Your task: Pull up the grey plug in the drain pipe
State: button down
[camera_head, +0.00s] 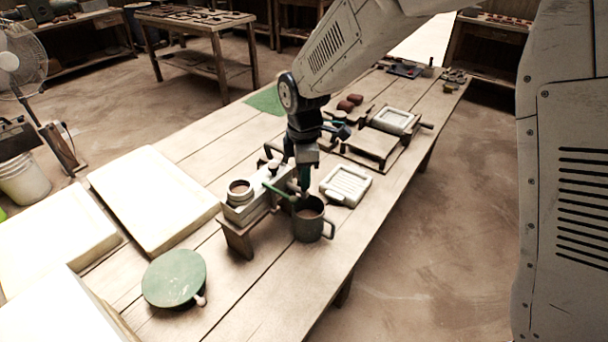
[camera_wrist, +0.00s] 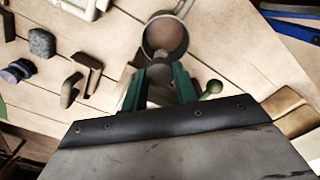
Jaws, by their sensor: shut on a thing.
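My gripper (camera_head: 304,188) points down at the front end of the pale box-shaped press (camera_head: 248,209), just above a grey mug (camera_head: 307,227). In the wrist view its two green fingers (camera_wrist: 160,84) are closed around a small grey piece, which looks like the grey plug (camera_wrist: 158,71). The fingers hide much of the plug and of the drain pipe, so I cannot tell how far the plug sits in the pipe. The mug (camera_wrist: 165,36) shows brown inside, just beyond the fingertips.
A green rod with a round knob (camera_wrist: 213,87) sticks out close beside the fingers. A green round disc (camera_head: 174,278) and white slabs (camera_head: 150,199) lie to the left. A white tile mould (camera_head: 345,185) and a wooden stand (camera_head: 372,145) are behind the mug.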

jog(key=shift+r, duration=0.65)
jog(key=c, duration=1.1)
grip_release()
jog(key=shift+o, duration=0.2)
notch_tip(320, 180, up, 8)
jog(key=shift+f, duration=0.15)
